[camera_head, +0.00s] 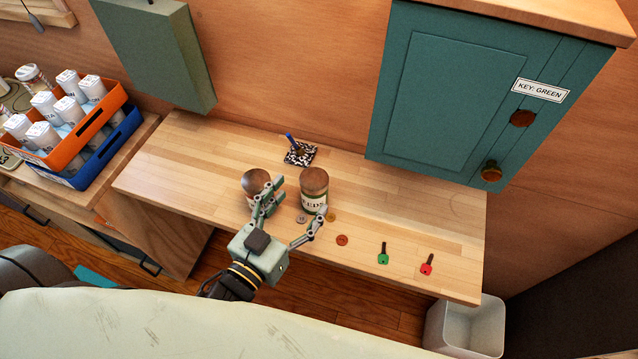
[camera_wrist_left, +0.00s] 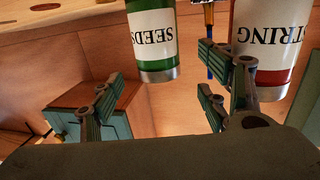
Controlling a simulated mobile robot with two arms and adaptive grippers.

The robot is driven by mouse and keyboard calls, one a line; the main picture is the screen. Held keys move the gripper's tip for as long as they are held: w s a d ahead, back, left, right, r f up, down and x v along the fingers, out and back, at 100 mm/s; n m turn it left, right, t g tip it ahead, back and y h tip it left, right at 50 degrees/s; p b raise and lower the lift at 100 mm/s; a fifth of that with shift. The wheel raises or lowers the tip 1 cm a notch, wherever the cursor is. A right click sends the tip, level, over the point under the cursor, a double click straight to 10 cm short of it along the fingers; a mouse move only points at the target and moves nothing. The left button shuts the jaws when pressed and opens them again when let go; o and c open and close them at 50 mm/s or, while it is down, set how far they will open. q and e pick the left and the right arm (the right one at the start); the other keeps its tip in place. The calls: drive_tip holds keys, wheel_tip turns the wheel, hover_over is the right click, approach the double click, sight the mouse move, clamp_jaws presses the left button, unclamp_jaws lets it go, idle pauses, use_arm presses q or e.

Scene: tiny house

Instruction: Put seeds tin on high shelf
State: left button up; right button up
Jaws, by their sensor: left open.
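The seeds tin (camera_head: 314,188) stands upright on the wooden desk, with a brown lid and a green and white label. It also shows in the left wrist view (camera_wrist_left: 153,45), upside down in the picture. My left gripper (camera_head: 302,200) is open and empty, just in front of the seeds tin. One finger points between the two tins, the other is on the seeds tin's right side. In the left wrist view the open fingers (camera_wrist_left: 165,78) straddle the tin's line. Contact cannot be told. I cannot make out which surface is the high shelf. My right gripper is not in view.
The string tin (camera_wrist_left: 268,35) stands close left of the seeds tin in the head view (camera_head: 253,181), partly behind a finger. A green key (camera_head: 383,254), red key (camera_head: 427,265) and buttons lie on the desk (camera_head: 430,220). A teal cabinet (camera_head: 445,95) overhangs at right.

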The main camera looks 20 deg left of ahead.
sight(314, 178)
use_arm(q)
drive_tip(key=shift+x, duration=0.8)
drive_tip(key=p+x, duration=0.1)
drive_tip(key=x, duration=0.1)
drive_tip(key=f+x, duration=0.1)
drive_tip(key=x, duration=0.1)
drive_tip(key=shift+w+d+p, duration=0.2)
drive_tip(key=shift+w+p, duration=0.15)
drive_tip(key=shift+p, duration=0.05)
drive_tip(key=shift+r, duration=0.1)
drive_tip(key=c, duration=1.6)
drive_tip(key=shift+o, duration=0.2)
drive_tip(key=shift+r, duration=0.6)
wheel_tip(314, 178, up, 3)
drive_tip(key=shift+f, duration=0.1)
drive_tip(key=s+d+r+b, duration=0.2)
drive_tip(key=s+d+r, duration=0.4)
drive_tip(key=d, duration=0.3)
drive_tip(key=shift+s+d+r, duration=0.25)
drive_tip(key=shift+s+r, duration=0.15)
drive_tip(key=shift+r, duration=0.15)
